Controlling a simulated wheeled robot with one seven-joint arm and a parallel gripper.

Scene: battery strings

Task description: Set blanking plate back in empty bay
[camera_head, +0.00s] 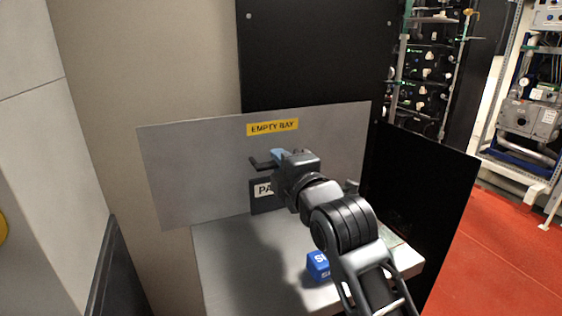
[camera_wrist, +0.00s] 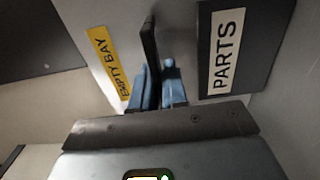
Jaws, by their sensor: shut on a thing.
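My gripper (camera_head: 276,158) is in front of a grey panel (camera_head: 190,165) with a yellow EMPTY BAY label (camera_head: 272,127). In the wrist view, the blue fingers of my gripper (camera_wrist: 158,85) are shut on a thin black piece (camera_wrist: 149,42). It juts out left of the fingers in the head view (camera_head: 261,163). I cannot tell whether this is the blanking plate seen edge-on or a handle on it. The yellow label also shows in the wrist view (camera_wrist: 111,62), left of the fingers. My gripper and arm hide part of the panel; no bay opening is clearly visible.
A dark PARTS box (camera_wrist: 261,45) is right of the fingers in the wrist view; my gripper partly covers it in the head view. A blue lettered block (camera_head: 318,267) stands on the grey bench (camera_head: 230,285). A black side panel (camera_head: 425,185) bounds the right. The bench's left part is clear.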

